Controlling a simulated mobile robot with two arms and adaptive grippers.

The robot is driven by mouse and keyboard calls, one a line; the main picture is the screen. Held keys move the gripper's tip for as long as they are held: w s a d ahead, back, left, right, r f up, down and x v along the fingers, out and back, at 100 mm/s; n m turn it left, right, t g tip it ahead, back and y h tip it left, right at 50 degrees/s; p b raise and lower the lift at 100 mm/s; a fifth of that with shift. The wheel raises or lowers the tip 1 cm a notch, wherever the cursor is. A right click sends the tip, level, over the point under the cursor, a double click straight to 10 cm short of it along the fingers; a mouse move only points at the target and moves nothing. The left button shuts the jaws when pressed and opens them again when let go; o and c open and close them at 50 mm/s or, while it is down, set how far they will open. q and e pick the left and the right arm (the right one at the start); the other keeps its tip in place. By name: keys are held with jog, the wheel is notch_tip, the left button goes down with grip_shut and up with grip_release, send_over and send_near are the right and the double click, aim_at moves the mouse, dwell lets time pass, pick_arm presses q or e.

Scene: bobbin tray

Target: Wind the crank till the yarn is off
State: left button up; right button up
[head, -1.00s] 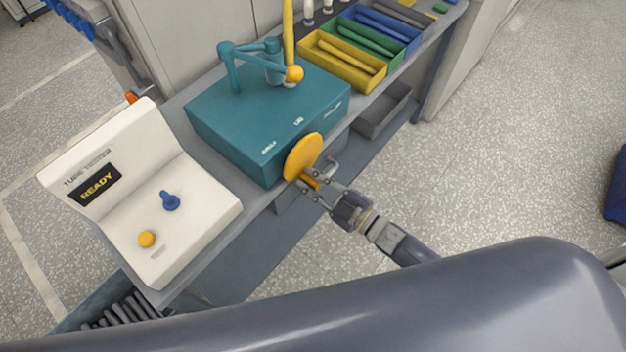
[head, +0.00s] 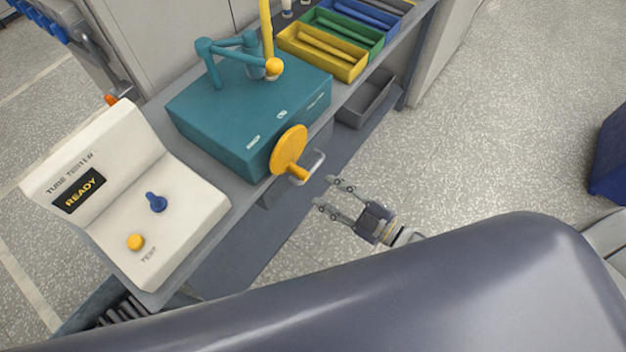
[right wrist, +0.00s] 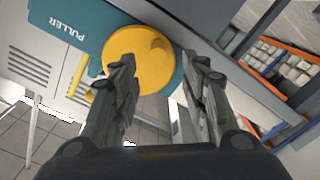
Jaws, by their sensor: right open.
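The crank is a yellow disc (head: 289,147) with a stubby yellow handle (head: 298,173), on the front of a teal box (head: 245,115). In the right wrist view the disc (right wrist: 140,60) fills the upper middle, and the box (right wrist: 80,27) reads PULLER. My right gripper (head: 325,192) is open and empty, a short way to the right of the handle and apart from it. A yellow upright strand or rod (head: 266,32) runs down to a yellow ball (head: 273,67) by the teal arm on top of the box; I cannot tell whether it is yarn. My left gripper is out of view.
A cream tube tester (head: 190,205) showing READY stands left of the box. Yellow (head: 345,69), green (head: 372,55) and blue (head: 396,37) trays with sticks lie behind on the bench. A grey bin (head: 355,118) sits right of the box.

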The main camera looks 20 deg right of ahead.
jog(key=shift+v, duration=1.4)
jog(key=s+d+f+m+g+h, duration=0.1)
jog(key=s+d+f+m+h, duration=0.15)
jog(key=f, duration=0.55)
jog(key=s+d+f+m+g+h, duration=0.2)
jog(key=d+f+h, duration=0.1)
jog(key=f, duration=0.5)
jog(key=s+d+f+m+g+h, duration=0.1)
jog(key=s+d+f+m+h, duration=0.15)
jog(key=f, duration=0.55)
jog(key=s+f+m+g+h, duration=0.1)
jog(key=s+f+m+g, duration=0.1)
jog(key=s+f+g, duration=0.2)
jog(key=s+a+f+m+g+h, duration=0.1)
jog(key=s+f+g, duration=0.4)
jog(key=s+f, duration=0.5)
jog(key=s+m+h, duration=0.1)
jog(key=s+m, duration=0.1)
jog(key=s, duration=0.7)
jog(key=shift+f, duration=0.35)
jog(key=shift+a, duration=0.1)
